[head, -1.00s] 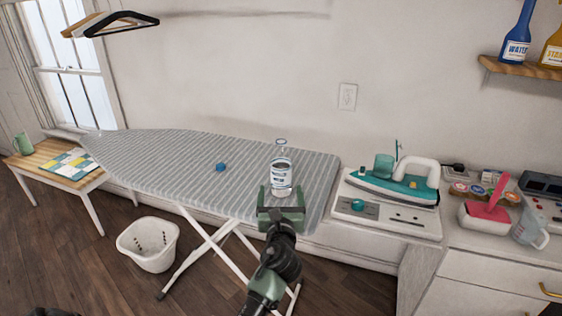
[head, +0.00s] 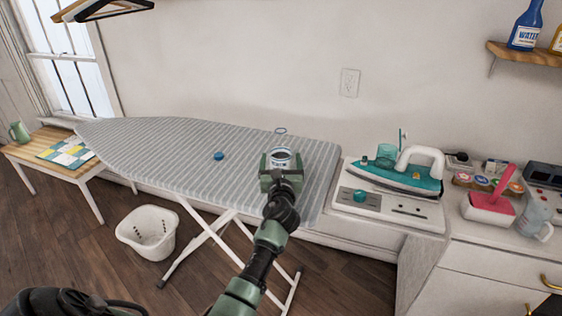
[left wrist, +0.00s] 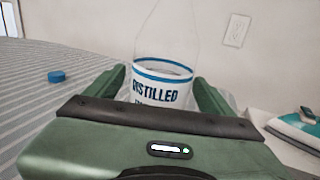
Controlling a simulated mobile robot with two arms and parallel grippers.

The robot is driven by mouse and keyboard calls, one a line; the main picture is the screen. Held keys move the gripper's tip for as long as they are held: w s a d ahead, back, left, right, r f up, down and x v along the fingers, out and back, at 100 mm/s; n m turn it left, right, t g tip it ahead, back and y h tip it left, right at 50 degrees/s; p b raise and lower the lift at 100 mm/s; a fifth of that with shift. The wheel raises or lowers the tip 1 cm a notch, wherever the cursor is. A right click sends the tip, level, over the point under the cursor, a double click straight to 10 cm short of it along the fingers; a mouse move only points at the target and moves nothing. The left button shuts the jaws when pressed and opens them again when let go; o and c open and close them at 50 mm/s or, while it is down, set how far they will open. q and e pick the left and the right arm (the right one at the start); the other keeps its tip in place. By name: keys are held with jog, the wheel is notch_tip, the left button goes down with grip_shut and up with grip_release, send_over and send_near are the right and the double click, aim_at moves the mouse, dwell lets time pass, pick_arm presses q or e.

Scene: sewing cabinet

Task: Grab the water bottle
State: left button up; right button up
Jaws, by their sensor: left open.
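A clear bottle (head: 281,154) with a white and blue label stands upright on the striped ironing board (head: 180,150), near its right end. In the left wrist view the bottle (left wrist: 162,88) reads "DISTILLED"; its clear upper part is faint. My left gripper (head: 281,162) is open, with one finger on each side of the bottle. I cannot tell whether the fingers touch it. The gripper body hides the bottle's lower part. My right gripper is not in view.
A blue cap (head: 219,156) lies on the board left of the bottle. A teal iron (head: 400,175) stands on the counter to the right. A blue bottle marked "WATER" (head: 525,25) is on the wall shelf (head: 520,54). A white basket (head: 147,235) is on the floor.

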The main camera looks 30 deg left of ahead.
pick_arm(q)
grip_shut()
jog(key=shift+r, duration=0.2)
